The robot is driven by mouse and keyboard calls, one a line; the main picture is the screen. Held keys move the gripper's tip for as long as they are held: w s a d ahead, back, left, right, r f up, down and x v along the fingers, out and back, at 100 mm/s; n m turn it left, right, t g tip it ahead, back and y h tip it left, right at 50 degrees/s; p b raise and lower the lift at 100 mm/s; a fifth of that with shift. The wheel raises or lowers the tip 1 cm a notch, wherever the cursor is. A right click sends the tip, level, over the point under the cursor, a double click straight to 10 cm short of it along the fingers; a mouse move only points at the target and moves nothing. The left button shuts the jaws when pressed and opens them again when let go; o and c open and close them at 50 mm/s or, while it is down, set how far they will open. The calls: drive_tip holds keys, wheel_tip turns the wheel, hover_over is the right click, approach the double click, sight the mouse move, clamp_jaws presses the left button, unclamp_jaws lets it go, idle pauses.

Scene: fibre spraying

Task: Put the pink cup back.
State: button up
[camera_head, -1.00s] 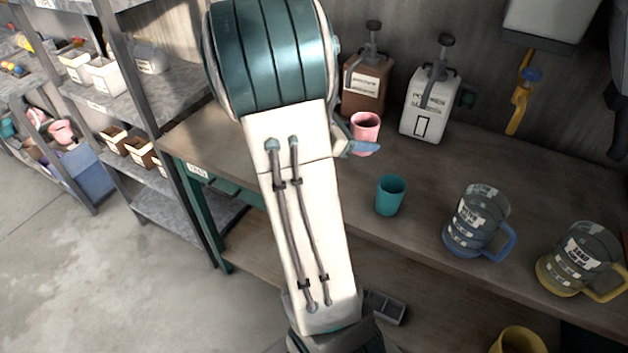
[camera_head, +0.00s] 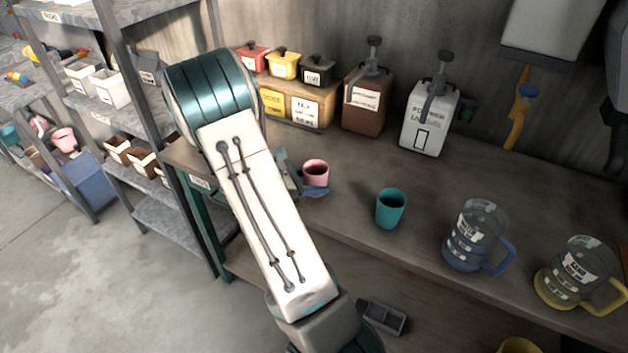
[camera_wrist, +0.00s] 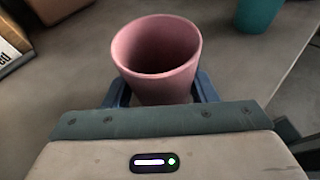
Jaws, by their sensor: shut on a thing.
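The pink cup (camera_head: 316,172) is upright between my gripper's fingers, near the left part of the workbench (camera_head: 440,180). My gripper (camera_head: 312,188) shows mostly behind my arm, with a blue finger beside the cup. In the wrist view the pink cup (camera_wrist: 156,58) is empty inside and sits between the two blue fingers of my gripper (camera_wrist: 160,92), which is shut on it. Whether the cup's base touches the bench is hidden.
A teal cup (camera_head: 390,208) stands to the right. Beyond it are a blue-handled jug (camera_head: 476,236) and a yellow-handled jug (camera_head: 580,272). A brown pump bottle (camera_head: 366,104), a white pump bottle (camera_head: 428,122) and a wooden box (camera_head: 296,106) line the back. A shelf rack (camera_head: 120,120) stands left.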

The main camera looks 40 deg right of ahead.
drive_tip(key=shift+f, duration=0.15)
drive_tip(key=shift+f, duration=0.15)
drive_tip(key=o, duration=1.1)
